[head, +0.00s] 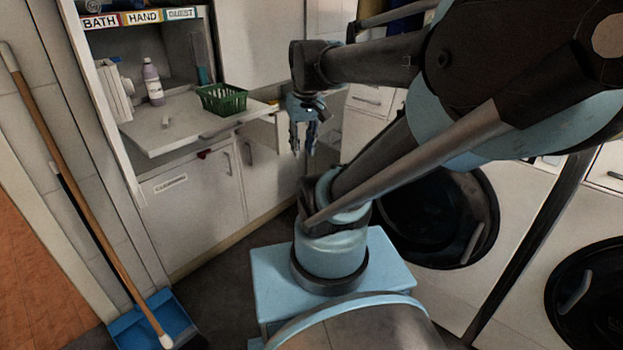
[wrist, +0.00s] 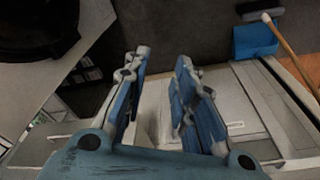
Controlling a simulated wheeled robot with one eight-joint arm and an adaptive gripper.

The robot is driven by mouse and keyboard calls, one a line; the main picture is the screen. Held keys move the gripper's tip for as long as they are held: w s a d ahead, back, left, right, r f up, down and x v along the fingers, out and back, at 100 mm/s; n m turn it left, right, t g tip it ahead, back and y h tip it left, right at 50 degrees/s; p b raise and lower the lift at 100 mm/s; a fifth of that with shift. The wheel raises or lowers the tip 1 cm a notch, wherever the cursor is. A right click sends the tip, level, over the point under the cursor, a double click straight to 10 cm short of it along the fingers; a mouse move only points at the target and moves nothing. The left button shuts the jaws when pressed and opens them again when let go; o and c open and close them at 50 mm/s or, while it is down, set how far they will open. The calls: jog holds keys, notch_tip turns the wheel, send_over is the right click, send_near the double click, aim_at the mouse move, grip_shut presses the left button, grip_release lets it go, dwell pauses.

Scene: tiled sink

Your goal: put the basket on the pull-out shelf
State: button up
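The green basket (head: 221,98) sits upright near the right end of the pull-out shelf (head: 190,136), which is drawn out of the cabinet at the left of the head view. My gripper (head: 303,150) hangs fingers down to the right of the basket, apart from it. In the wrist view my gripper (wrist: 164,58) has its two blue fingers spread, with nothing between them. The basket does not show in the wrist view.
A broom (head: 85,200) leans at the left above a blue dustpan (head: 150,322). Front-loading machines (head: 440,215) stand at the right.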

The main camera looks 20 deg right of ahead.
jog(key=s+d+f+m, duration=0.1)
jog(key=s+f, duration=0.4)
jog(key=f, duration=0.3)
jog(key=shift+s+d, duration=0.15)
jog(key=shift+s, duration=0.15)
